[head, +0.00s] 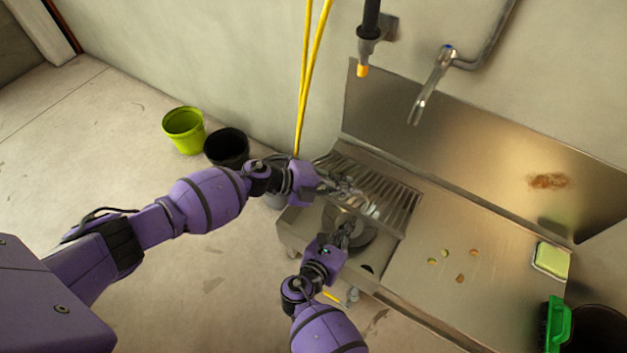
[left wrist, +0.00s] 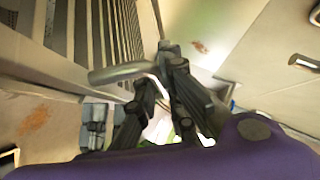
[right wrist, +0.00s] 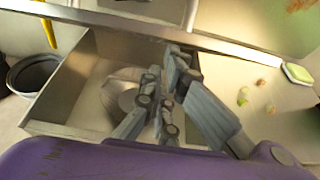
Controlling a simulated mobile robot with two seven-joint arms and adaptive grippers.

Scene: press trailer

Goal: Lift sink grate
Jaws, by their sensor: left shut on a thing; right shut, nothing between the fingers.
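The metal sink grate (head: 398,207) is slatted and sits tilted over the back part of the sink basin (head: 299,228). The front of the basin is uncovered. My left gripper (head: 338,184) is shut on the grate at its left side. In the left wrist view, a bent metal handle (left wrist: 122,72) runs to the fingertips, and the grate's bars (left wrist: 97,25) show at upper left. My right gripper (head: 347,230) is shut and empty over the open front of the basin, apart from the grate. In the right wrist view its fingers hang above the basin floor (right wrist: 92,100).
Several food scraps (head: 446,254) lie on the steel drainboard (head: 440,290) to the right. A sponge (head: 551,260) and a green brush (head: 556,322) are farther right. A faucet (head: 428,90) hangs above. Green (head: 183,131) and black (head: 228,148) buckets stand on the floor at left.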

